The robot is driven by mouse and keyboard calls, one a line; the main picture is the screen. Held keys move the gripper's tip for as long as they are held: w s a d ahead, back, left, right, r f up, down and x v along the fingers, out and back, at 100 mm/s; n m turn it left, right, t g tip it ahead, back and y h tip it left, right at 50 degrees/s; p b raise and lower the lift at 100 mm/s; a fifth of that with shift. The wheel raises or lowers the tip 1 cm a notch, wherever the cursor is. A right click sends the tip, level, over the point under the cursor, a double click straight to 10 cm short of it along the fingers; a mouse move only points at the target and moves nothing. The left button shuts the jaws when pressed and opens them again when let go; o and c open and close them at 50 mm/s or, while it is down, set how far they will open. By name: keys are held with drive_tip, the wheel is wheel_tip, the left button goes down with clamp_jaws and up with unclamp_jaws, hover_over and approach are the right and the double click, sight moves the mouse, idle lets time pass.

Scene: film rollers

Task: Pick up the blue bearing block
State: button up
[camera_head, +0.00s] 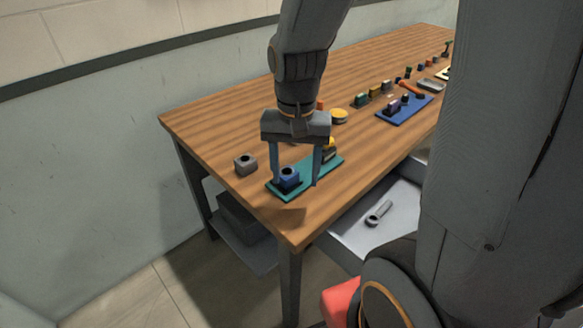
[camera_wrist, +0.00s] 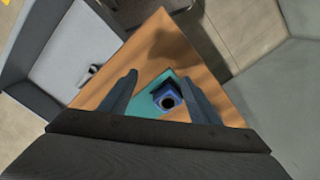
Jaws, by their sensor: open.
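The blue bearing block (camera_head: 289,177) stands on the near end of a teal mat (camera_head: 300,187) at the table's near left corner. It has a dark round hole in its top. In the wrist view the blue bearing block (camera_wrist: 168,100) lies between the two fingers, on the teal mat (camera_wrist: 141,102). My gripper (camera_head: 296,184) is open, pointing down over the block, with one finger on each side. In the wrist view my gripper (camera_wrist: 165,82) is also open and empty. I cannot tell whether either finger touches the block.
A grey block (camera_head: 245,164) with a hole stands left of the mat. A yellow part (camera_head: 329,149) sits behind my gripper. A round yellow piece (camera_head: 338,116) and a blue mat (camera_head: 405,110) with parts lie farther back. A wrench-like part (camera_head: 378,213) lies on a lower white surface.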

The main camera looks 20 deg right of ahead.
sight(287, 172)
drive_tip(key=w+r+m+p, duration=0.1)
drive_tip(key=w+m, duration=0.1)
drive_tip(key=w+r+m+p, duration=0.1)
drive_tip(key=m, duration=0.2)
drive_tip(key=w+r+m+p, duration=0.1)
drive_tip(key=w+m, duration=0.1)
drive_tip(key=shift+w+d+r+m+p, duration=0.1)
drive_tip(key=shift+w+r+m+p, duration=0.1)
drive_tip(key=shift+w+m+p, duration=0.15)
drive_tip(key=shift+f+m, duration=0.2)
drive_tip(key=shift+m, duration=0.05)
drive_tip(key=shift+w+d+f+p, duration=0.15)
drive_tip(key=shift+f+p, duration=0.1)
drive_tip(key=shift+f, duration=1)
drive_tip(key=shift+w+f+p, duration=0.15)
drive_tip(key=shift+f+p, duration=0.15)
drive_tip(key=shift+f, duration=0.9)
drive_tip(key=shift+w+d+f+p, duration=0.15)
drive_tip(key=shift+f+p, duration=0.1)
drive_tip(key=shift+f, duration=1)
drive_tip(key=shift+a, duration=0.1)
drive_tip(key=shift+c, duration=0.2)
clamp_jaws()
